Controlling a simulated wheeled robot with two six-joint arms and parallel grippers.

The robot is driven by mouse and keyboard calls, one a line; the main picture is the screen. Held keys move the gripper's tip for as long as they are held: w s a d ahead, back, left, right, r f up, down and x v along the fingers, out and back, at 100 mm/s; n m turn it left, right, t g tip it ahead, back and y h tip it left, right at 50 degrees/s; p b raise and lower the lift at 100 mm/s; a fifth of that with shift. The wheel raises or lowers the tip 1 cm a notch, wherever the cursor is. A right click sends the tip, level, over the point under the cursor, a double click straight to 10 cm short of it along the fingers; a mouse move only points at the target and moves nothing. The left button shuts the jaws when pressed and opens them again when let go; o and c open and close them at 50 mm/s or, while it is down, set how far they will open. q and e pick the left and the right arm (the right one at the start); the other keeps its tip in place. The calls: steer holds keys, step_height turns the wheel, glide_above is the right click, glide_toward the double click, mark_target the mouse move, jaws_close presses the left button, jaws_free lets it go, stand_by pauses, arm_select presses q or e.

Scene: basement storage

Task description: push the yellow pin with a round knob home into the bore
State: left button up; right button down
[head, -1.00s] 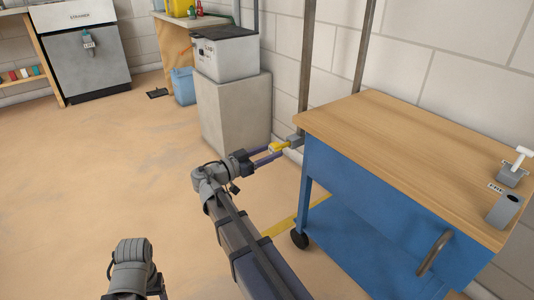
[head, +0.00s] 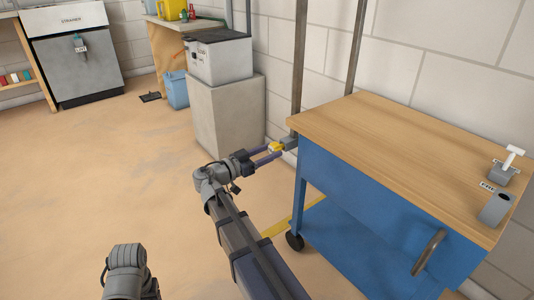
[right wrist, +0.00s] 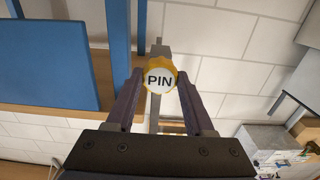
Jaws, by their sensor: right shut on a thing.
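The yellow pin (head: 275,147) has a round knob. In the right wrist view its knob (right wrist: 160,66) faces me, with a white disc marked PIN. My right gripper (head: 269,154) is shut on the knob, one finger on each side; its fingertips also show in the right wrist view (right wrist: 159,80). The grey block (head: 289,142) sits at the cart's far left corner, directly beyond the pin. Only a short stretch of yellow shows between fingers and block. The bore itself is hidden behind the knob. My left gripper is not in view; only part of my left arm shows.
The blue cart (head: 380,205) with a wooden top (head: 400,150) stands right of my right arm. On it are a grey holder (head: 495,207) and a white-handled lever (head: 508,165). A grey pedestal (head: 228,115) stands behind. Floor at left is open.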

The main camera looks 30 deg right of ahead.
steer(key=shift+w+d, duration=0.1)
steer(key=shift+d, duration=0.8)
steer(key=shift+c, duration=1)
jaws_free()
steer(key=a, duration=0.7)
steer(key=shift+s+a, duration=0.35)
steer(key=shift+a, duration=0.05)
